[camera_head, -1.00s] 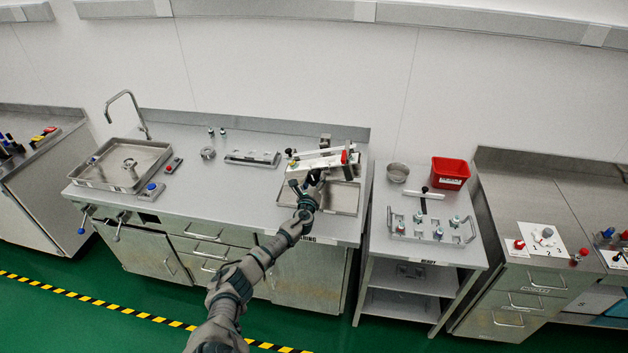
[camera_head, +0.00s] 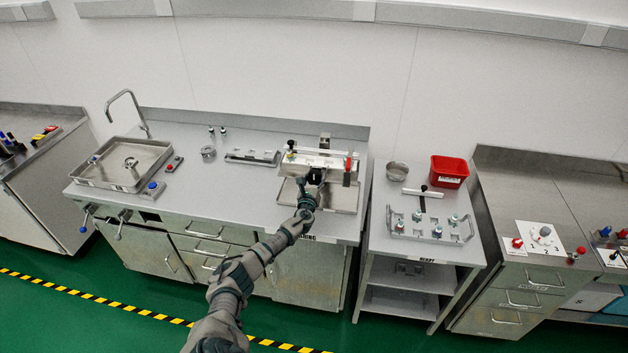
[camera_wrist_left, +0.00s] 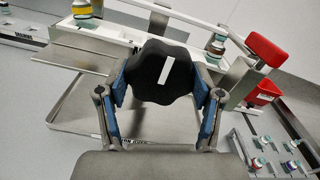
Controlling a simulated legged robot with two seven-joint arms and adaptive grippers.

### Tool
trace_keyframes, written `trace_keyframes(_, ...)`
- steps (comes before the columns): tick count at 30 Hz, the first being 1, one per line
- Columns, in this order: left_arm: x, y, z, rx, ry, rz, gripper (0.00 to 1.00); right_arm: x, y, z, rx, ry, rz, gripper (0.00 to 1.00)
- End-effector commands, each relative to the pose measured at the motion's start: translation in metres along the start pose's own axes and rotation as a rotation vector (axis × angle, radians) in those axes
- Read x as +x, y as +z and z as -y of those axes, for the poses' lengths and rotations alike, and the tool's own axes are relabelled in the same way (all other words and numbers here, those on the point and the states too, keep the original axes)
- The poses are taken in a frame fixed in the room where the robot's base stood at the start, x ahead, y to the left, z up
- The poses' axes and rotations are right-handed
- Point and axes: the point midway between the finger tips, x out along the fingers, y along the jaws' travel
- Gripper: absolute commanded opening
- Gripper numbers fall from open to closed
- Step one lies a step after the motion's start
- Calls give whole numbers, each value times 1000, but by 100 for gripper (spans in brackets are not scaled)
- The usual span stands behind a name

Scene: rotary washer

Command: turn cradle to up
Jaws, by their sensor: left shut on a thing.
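The cradle (camera_head: 322,162) is a pale bar-shaped frame above a shallow metal tray (camera_head: 342,198) on the steel bench. A red handle (camera_head: 348,172) is at its right end; it also shows in the left wrist view (camera_wrist_left: 276,48). Small capped vials (camera_wrist_left: 216,46) sit in the cradle. On its front is a black lobed knob (camera_wrist_left: 150,78) with a white mark, tilted a little from vertical in the wrist view. My left gripper (camera_head: 312,180) is shut on the knob, one finger on each side (camera_wrist_left: 160,95). My right gripper is not in view.
A rack of vials (camera_head: 430,228), a metal bowl (camera_head: 397,171) and a red bin (camera_head: 449,170) stand on the cart at right. A sink tray (camera_head: 125,165) and small fixtures are on the bench's left. The bench in front of the fixtures is clear.

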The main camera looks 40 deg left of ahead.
Motion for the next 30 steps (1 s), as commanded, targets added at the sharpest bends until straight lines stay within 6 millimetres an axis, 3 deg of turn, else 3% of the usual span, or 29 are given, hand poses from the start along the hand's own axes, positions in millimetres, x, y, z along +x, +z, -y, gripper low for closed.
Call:
trace_keyframes(1, -3, -10, -1, 11, -1, -16, 4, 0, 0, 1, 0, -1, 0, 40)
trace_keyframes(12, -3, -11, -1, 17, -1, -16, 4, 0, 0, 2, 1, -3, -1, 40)
trace_keyframes(13, -3, -11, -1, 17, -1, -16, 69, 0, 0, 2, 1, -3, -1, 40)
trace_keyframes(16, -2, -9, -1, 16, -1, -13, 91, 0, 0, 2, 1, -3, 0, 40)
trace_keyframes(30, -10, -3, 0, 12, -2, -3, 91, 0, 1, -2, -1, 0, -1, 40)
